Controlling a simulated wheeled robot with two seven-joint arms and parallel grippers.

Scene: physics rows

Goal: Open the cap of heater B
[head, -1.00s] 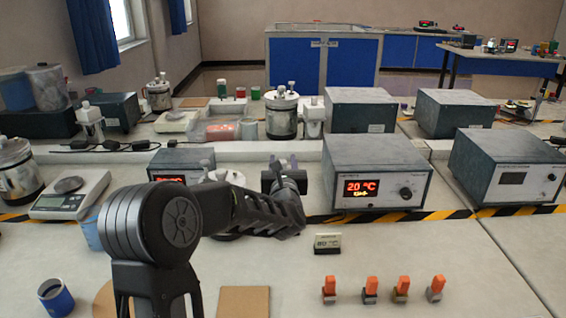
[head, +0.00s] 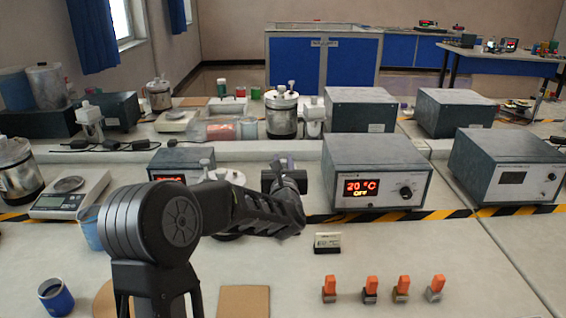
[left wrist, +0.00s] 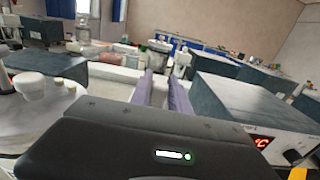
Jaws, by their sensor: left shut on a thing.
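My left gripper (head: 285,168) reaches out over the bench, left of the box with the 20 °C display. In the left wrist view its two fingers (left wrist: 164,92) point away and stand slightly apart. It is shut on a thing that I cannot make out. A metal vessel (head: 222,177) with a pale lid and small knobs is partly hidden behind my arm. A pale lid with knobs (left wrist: 30,85) also shows at the left of the left wrist view. I see no label that tells which unit is heater B. My right gripper is not in view.
The box with the red 20 °C display (head: 377,170) stands close right of the gripper. A smaller display box (head: 180,160) is behind my arm. A small sign (head: 327,241) and several orange-topped pieces (head: 371,285) stand in front. A scale (head: 70,195) is at left.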

